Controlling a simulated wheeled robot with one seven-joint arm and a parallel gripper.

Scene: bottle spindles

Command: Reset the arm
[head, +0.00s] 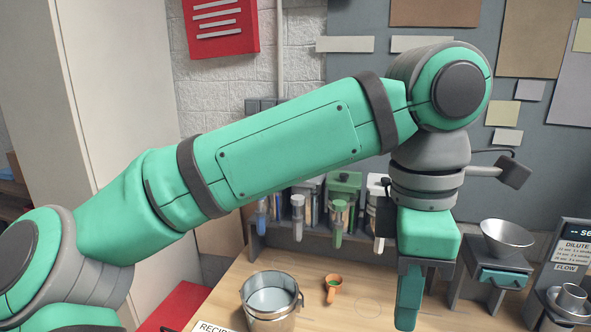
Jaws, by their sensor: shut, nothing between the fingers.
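My green and grey arm (285,150) reaches across the view from the lower left to the upper right, then bends down at its wrist. My gripper (406,318) points down above the right part of the wooden table (225,290). Its fingers are together, with nothing seen between them. The far finger is mostly hidden behind the near one.
A metal pot (270,312) and a small orange cup (333,289) stand left of my gripper. Behind are several bottle dispensers (342,205), partly hidden by my arm. A funnel (507,236) on a stand and a labelled machine (575,262) are at right.

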